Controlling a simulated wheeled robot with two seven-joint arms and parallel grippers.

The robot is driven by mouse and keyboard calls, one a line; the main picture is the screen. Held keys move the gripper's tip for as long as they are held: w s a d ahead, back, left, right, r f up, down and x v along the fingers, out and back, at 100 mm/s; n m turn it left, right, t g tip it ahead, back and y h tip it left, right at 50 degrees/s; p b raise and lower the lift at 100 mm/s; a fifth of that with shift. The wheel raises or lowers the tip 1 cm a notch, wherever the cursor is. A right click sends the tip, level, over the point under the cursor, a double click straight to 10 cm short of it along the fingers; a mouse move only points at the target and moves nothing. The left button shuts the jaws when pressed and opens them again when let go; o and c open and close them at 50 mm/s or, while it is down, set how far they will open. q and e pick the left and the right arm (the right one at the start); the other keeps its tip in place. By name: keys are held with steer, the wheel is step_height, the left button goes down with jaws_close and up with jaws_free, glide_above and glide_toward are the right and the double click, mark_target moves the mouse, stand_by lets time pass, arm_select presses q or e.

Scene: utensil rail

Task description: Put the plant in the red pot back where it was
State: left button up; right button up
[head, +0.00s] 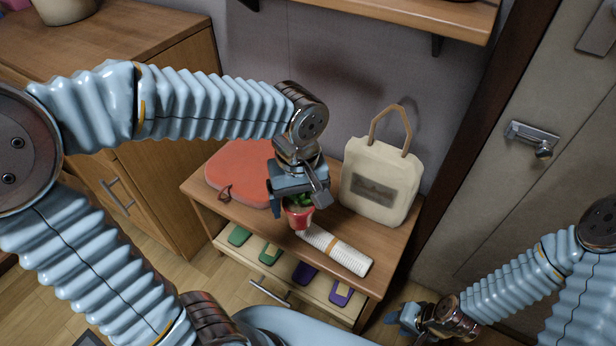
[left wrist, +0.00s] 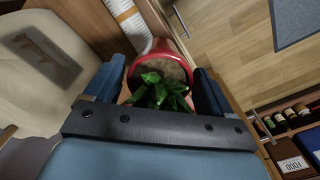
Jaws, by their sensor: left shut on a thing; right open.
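The plant in the red pot (head: 299,215) has short green leaves. My left gripper (head: 298,200) is shut on it, over the small wooden table (head: 238,214). In the left wrist view the red pot (left wrist: 168,48) sits between the two blue fingers, with the green plant (left wrist: 160,90) near the palm. I cannot tell whether the pot touches the tabletop. My right gripper (head: 405,318) is open and empty, low at the right beside the table.
A red cushion-like item (head: 232,170) lies at the table's back left. A cream bag (head: 378,180) stands at the back right. An open drawer (head: 262,270) holds several coloured items. A wall shelf (head: 420,15) hangs above.

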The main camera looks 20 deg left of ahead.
arm_select(q)
steer(key=shift+w+a+f, duration=0.8)
steer(key=shift+w+f, duration=1.3)
steer(key=shift+w+a+f, duration=0.75)
steer(key=shift+w+f, duration=1.4)
steer(key=shift+w+a+f, duration=0.8)
steer(key=shift+w+f, duration=1.3)
steer(key=shift+f, duration=0.2)
steer(key=o, duration=1.1)
